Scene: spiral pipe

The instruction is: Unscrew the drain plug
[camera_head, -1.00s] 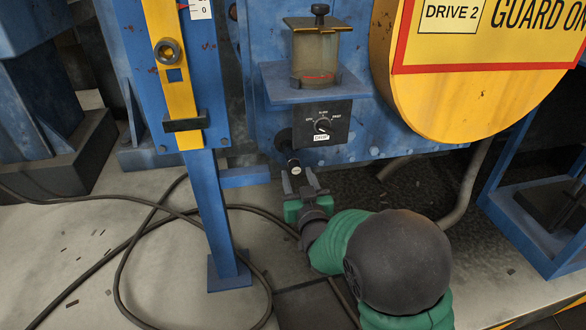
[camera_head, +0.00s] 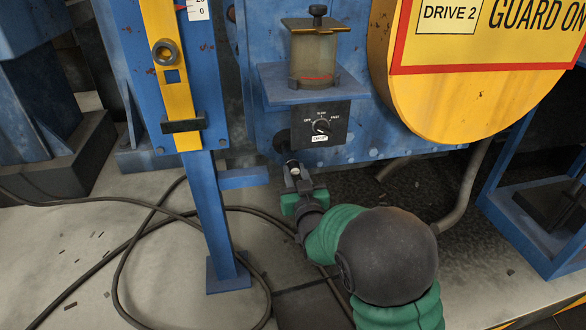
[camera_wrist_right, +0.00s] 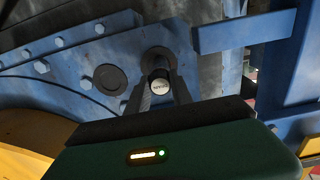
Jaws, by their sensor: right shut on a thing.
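In the right wrist view, the plug's pale face (camera_wrist_right: 159,86) shows between the fingertips of my right gripper (camera_wrist_right: 160,92), in front of a dark round fitting (camera_wrist_right: 158,59). I cannot tell whether the plug still sits in the fitting. My left gripper is not in view.
A black dial box (camera_head: 321,125) and a reservoir on a blue shelf (camera_head: 314,82) are above the plug. A yellow guard (camera_head: 470,95) is at the upper right. A blue post (camera_head: 219,220) stands left of my right arm. Dark cables (camera_head: 140,232) lie on the floor.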

